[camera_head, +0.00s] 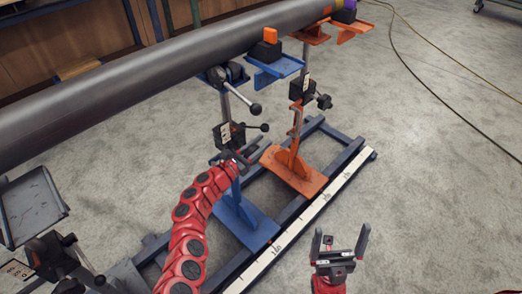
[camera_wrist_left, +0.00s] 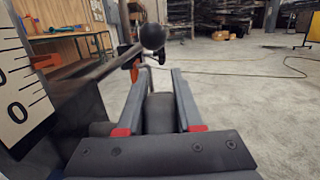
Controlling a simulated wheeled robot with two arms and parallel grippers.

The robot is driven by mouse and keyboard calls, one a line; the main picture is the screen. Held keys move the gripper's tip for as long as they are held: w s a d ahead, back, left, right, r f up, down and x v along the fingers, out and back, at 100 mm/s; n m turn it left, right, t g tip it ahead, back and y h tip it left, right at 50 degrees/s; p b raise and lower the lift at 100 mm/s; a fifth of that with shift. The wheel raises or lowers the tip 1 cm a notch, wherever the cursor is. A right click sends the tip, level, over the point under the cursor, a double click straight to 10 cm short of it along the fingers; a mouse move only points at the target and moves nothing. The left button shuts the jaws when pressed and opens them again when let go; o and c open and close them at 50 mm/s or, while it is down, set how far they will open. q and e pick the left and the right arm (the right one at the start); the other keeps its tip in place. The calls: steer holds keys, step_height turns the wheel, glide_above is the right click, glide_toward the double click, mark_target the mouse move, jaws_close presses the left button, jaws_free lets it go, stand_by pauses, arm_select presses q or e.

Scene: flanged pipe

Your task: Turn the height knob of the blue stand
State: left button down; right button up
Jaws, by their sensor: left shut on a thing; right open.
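The blue stand (camera_head: 241,205) stands on the rail frame in the middle of the head view, with a post under the pipe. Its dark clamp block (camera_head: 224,135) carries a scale label and a lever with a black ball (camera_head: 264,127). My left gripper (camera_head: 255,150) is at this block, below the lever. In the left wrist view, its fingers (camera_wrist_left: 160,95) are shut on a dark round knob (camera_wrist_left: 160,112). The black ball (camera_wrist_left: 152,36) is just beyond the fingertips. The head view mostly hides the knob. My right gripper (camera_head: 340,245) is open and empty over the floor.
An orange stand (camera_head: 297,170) is close to the right of the blue one. The large grey pipe (camera_head: 140,75) crosses above. A ruler strip (camera_head: 300,222) runs along the rail frame. Another dark stand (camera_head: 30,205) is at left.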

arm_select(q)
steer(key=b, duration=0.3)
steer(key=t+h+b, duration=0.1)
steer(key=b, duration=0.2)
steer(key=shift+s+a+f+t+h, duration=0.2)
steer(key=shift+a+t+h, duration=0.05)
steer(key=shift+t+h, duration=0.05)
steer(key=shift+r+b, duration=0.15)
steer(key=shift+b, duration=0.4)
steer(key=shift+s+a+r, duration=0.1)
steer(key=shift+r, duration=0.2)
steer(key=c, duration=0.6)
jaws_free()
steer(key=shift+r, duration=0.1)
steer(key=shift+o, duration=0.2)
